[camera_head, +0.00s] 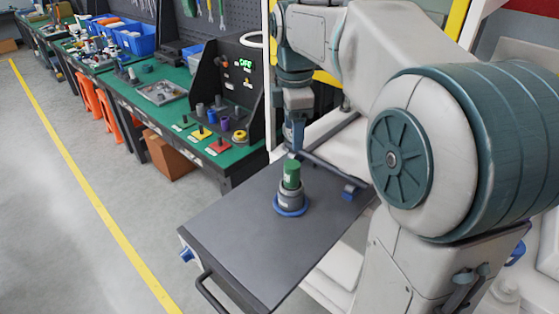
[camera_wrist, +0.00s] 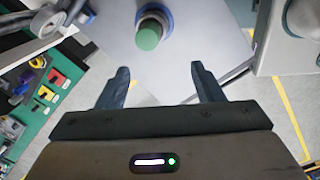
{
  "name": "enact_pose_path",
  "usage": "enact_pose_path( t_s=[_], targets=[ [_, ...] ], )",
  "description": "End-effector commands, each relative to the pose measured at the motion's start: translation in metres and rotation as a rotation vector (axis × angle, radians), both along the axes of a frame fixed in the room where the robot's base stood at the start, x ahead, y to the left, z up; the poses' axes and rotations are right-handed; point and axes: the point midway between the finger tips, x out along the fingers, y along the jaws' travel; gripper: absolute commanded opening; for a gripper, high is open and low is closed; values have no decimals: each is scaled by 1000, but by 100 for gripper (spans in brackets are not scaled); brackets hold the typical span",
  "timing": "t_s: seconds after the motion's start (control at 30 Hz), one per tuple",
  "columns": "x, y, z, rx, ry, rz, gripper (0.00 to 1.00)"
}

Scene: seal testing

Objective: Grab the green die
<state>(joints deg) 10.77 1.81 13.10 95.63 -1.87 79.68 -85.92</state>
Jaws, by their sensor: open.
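The green die (camera_head: 291,174) is a green cylinder standing upright in a grey holder (camera_head: 291,193) with a blue ring at its base, on the grey cart top. In the wrist view the green die (camera_wrist: 149,36) shows from above, past the fingertips and between their lines. My gripper (camera_wrist: 160,76) is open and empty, with its two dark blue fingers apart. In the head view my gripper (camera_head: 295,140) hangs just behind and above the die, partly hidden by my arm; I cannot tell the exact gap.
The grey cart top (camera_head: 235,235) is mostly clear around the holder. A handle (camera_head: 210,290) sticks out at its front. The green workbench (camera_head: 130,90) at the left carries a black test stand (camera_head: 225,75), small coloured blocks and blue bins (camera_head: 138,38).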

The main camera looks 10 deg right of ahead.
Motion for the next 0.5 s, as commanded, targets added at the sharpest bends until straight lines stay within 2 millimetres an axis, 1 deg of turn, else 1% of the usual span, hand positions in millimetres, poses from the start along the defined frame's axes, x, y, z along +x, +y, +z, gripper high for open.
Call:
enact_pose_path(
  t_s=[0.03, 0.1, 0.2, 0.27, 0.37, 0.5],
  targets=[
    [11, -2, -10, 4, 16, 64, 61],
    [20, -3, -14, 8, 34, 148, 61],
    [28, -5, -16, 14, 50, 225, 61],
    [30, -5, -18, 15, 54, 249, 61],
    [31, -5, -29, 17, 59, 265, 61],
    [30, -5, -57, 17, 60, 264, 61]
  ],
)
